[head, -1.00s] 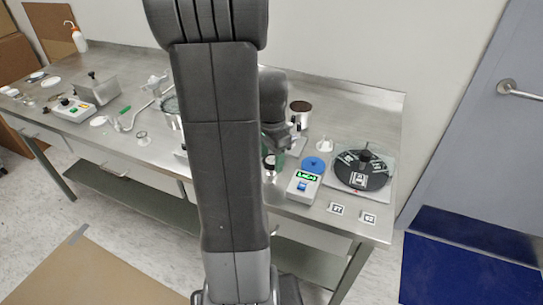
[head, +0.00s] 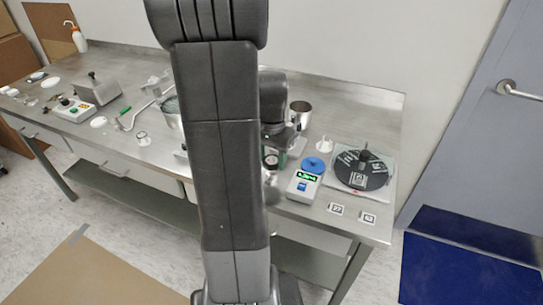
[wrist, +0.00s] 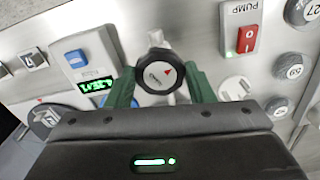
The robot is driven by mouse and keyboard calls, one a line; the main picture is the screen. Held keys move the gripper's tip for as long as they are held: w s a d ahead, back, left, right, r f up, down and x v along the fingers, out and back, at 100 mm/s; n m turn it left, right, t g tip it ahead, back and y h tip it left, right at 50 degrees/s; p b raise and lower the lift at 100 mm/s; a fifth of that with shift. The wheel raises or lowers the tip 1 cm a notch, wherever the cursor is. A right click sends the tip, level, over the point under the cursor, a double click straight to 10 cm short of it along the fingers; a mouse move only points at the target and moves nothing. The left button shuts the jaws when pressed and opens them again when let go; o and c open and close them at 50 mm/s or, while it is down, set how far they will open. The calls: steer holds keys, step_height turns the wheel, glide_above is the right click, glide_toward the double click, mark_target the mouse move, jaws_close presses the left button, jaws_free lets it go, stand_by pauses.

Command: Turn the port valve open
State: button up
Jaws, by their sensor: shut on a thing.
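In the head view my arm hides most of the gripper and the valve.
A PUMP switch (wrist: 248,40) with a red rocker is right of the knob. A meter with a green display (head: 306,177) and a black rotor disc (head: 362,169) stand on the steel bench (head: 345,115). A metal cup (head: 301,113) stands behind my gripper.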

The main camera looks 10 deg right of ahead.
steer(key=n, duration=1.4)
steer(key=shift+d+n, duration=0.1)
steer(key=shift+n, duration=0.2)
steer(key=n, duration=0.3)
steer(key=shift+n, duration=0.3)
steer(key=n, duration=0.3)
steer(key=shift+n+p, duration=0.3)
steer(key=shift+n, duration=0.1)
steer(key=n, duration=0.3)
steer(key=shift+n, duration=2.2)
